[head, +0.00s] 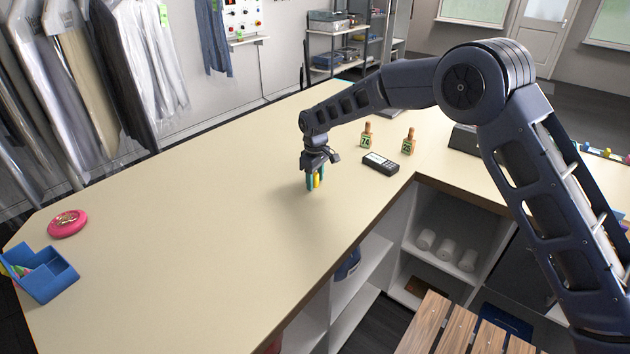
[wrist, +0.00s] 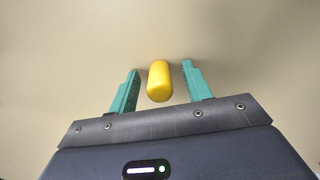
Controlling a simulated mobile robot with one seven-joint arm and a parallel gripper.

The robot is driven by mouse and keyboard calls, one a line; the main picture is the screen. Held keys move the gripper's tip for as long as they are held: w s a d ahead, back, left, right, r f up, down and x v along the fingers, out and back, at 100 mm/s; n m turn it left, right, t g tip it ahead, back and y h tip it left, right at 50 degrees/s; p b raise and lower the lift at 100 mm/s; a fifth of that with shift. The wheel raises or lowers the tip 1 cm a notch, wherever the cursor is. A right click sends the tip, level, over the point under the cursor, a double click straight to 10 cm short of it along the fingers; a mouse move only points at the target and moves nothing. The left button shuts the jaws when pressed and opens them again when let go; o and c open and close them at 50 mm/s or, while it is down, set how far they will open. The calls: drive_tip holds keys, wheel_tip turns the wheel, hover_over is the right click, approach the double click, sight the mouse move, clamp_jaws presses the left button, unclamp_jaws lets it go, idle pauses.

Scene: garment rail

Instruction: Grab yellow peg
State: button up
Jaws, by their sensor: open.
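The yellow peg (wrist: 159,80) is a short rounded cylinder on the cream counter. In the wrist view it lies between the two teal fingers of my gripper (wrist: 160,90), with a gap on each side. In the head view the yellow peg (head: 316,181) shows as a small strip between the fingers, partly hidden by them. My gripper (head: 315,182) points down at the counter and is open around the peg. I cannot tell whether the fingertips touch the counter.
On the cream counter (head: 190,215), a dark handheld device (head: 380,163) and two wooden-handled blocks with green number labels, one (head: 367,135) and another (head: 408,141), stand right of my gripper. A pink round object (head: 67,223) and a blue tray (head: 52,277) are far left.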

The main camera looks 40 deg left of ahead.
drive_tip(key=c, duration=1.1)
drive_tip(key=shift+o, duration=0.2)
drive_tip(key=shift+r, duration=0.1)
